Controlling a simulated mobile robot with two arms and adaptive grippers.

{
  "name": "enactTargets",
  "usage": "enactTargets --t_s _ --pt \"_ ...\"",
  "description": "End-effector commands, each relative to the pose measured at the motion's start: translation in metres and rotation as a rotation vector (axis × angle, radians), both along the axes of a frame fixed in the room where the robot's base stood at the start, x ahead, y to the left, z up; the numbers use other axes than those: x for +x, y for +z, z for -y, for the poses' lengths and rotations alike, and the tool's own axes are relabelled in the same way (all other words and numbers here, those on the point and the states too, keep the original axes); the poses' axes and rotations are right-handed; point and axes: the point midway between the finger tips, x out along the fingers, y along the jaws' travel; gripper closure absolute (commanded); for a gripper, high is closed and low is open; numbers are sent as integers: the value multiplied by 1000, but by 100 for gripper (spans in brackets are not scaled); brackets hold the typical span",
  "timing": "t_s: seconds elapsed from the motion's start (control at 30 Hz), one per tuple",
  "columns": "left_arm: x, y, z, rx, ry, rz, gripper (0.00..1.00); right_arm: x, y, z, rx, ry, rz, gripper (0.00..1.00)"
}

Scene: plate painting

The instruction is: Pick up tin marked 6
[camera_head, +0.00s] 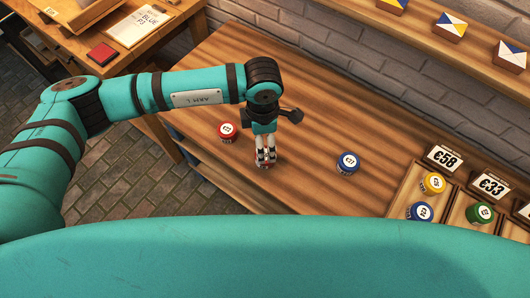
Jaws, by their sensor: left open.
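My left gripper (266,160) points down at the wooden table, open, its fingers over a small reddish tin (263,167). The fingers hide most of that tin, and I cannot tell whether they touch it. A red tin with a white lid label (227,133) stands to the left of the gripper. A blue tin with a white lid label (347,163) stands to its right. The numbers on the lids are too small to read surely, so I cannot tell which tin is marked 6. My right gripper is not in view.
A divided wooden tray (402,190) at the right holds yellow (432,183), blue (419,213) and green (480,213) tins behind price cards reading 58 and 33. A shelf (430,40) hangs on the brick wall. The table (310,105) is clear around the loose tins.

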Motion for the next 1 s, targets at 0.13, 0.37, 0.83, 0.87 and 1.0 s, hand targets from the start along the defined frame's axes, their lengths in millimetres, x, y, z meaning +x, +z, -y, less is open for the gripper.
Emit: enactTargets --t_s 0.13,0.37,0.83,0.87,1.0 --pt "-1 -24 1 0 0 -3 18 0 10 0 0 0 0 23" --pt "-1 -41 2 -2 -2 -2 18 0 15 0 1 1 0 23" --pt "-4 -90 5 -2 -1 -1 18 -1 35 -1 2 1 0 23" --pt "-3 -90 5 -2 -1 0 18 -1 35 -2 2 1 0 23" --pt "-3 -90 5 -2 -1 0 19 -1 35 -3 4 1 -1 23"
